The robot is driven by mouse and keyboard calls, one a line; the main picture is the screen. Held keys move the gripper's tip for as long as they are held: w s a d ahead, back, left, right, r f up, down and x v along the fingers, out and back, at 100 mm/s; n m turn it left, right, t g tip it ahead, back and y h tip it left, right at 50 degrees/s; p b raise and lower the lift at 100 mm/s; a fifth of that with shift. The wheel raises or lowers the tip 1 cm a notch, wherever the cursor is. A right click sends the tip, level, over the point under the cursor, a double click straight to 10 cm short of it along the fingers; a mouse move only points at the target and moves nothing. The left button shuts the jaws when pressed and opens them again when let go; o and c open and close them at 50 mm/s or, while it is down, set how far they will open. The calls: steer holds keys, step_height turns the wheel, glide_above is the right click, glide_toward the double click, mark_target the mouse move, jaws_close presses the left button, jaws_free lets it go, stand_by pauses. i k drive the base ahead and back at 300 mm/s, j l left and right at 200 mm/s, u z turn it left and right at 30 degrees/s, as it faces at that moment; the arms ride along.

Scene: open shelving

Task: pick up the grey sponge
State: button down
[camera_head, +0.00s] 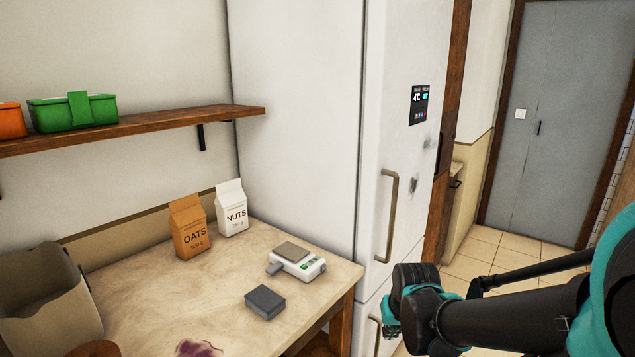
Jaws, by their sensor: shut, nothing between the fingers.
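The grey sponge (265,302) is a dark grey block lying flat on the worktop (212,290), near its right front edge, in the head view. Nothing touches it. My arm reaches in from the right edge of the view, and its near joint is in front of the white fridge, to the right of the sponge and apart from it. I cannot make out any gripper fingers in this view.
A white scale (297,264) with a brownish-grey top is just behind the sponge. An oats bag (188,227) and a nuts bag (232,209) stand at the back. A beige bin (45,300) is left. The tall fridge (300,120) borders the worktop. A shelf (140,125) holds a green box (75,111).

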mark_target(267, 303)
steer(key=u, duration=1.05)
steer(key=k, duration=0.35)
steer(key=l, duration=0.35)
steer(key=i+u, duration=0.05)
steer(key=i, duration=0.05)
